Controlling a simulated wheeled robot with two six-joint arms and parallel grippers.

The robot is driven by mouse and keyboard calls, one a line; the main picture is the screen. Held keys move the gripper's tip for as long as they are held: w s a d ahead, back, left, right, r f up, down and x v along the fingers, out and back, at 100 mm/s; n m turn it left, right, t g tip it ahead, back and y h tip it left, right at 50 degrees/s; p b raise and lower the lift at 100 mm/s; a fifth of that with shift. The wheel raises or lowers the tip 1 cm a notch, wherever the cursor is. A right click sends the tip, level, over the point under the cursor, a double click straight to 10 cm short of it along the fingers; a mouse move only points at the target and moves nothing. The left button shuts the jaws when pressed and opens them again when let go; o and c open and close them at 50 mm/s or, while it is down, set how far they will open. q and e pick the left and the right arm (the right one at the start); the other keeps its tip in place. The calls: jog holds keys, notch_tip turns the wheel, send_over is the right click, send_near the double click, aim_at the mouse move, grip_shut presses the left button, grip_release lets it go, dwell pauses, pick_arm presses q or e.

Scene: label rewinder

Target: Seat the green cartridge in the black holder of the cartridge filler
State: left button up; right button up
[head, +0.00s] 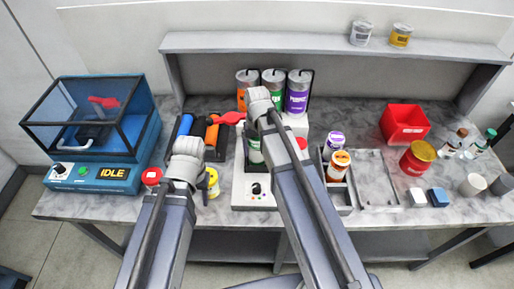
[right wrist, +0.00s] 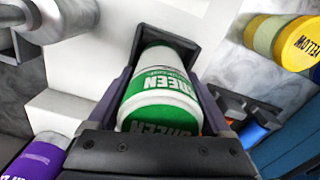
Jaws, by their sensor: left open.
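The green cartridge (right wrist: 160,95), white with green bands, lies between the fingers of my right gripper (right wrist: 162,100) in the right wrist view. Both fingers appear to press its sides. In the head view a bit of the green cartridge (head: 254,151) shows beside my right arm, over the white cartridge filler (head: 243,186). A dark part, apparently the black holder (right wrist: 172,38), stands behind the cartridge's far end; I cannot tell whether the cartridge is fully inside it. My left gripper (head: 188,148) is open beside a yellow cartridge (head: 213,183); its fingertips are mostly hidden.
Orange, green and purple canisters (head: 298,92) stand behind the filler. Purple and orange-capped bottles (head: 338,166) stand in a tray to its right. A blue machine (head: 98,135) stands at left. A red bin (head: 404,124) and a red can with yellow lid (head: 417,158) stand at right.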

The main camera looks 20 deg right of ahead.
jog(key=shift+o, duration=1)
notch_tip(320, 180, up, 8)
jog(key=p, duration=0.8)
jog(key=shift+f, duration=0.1)
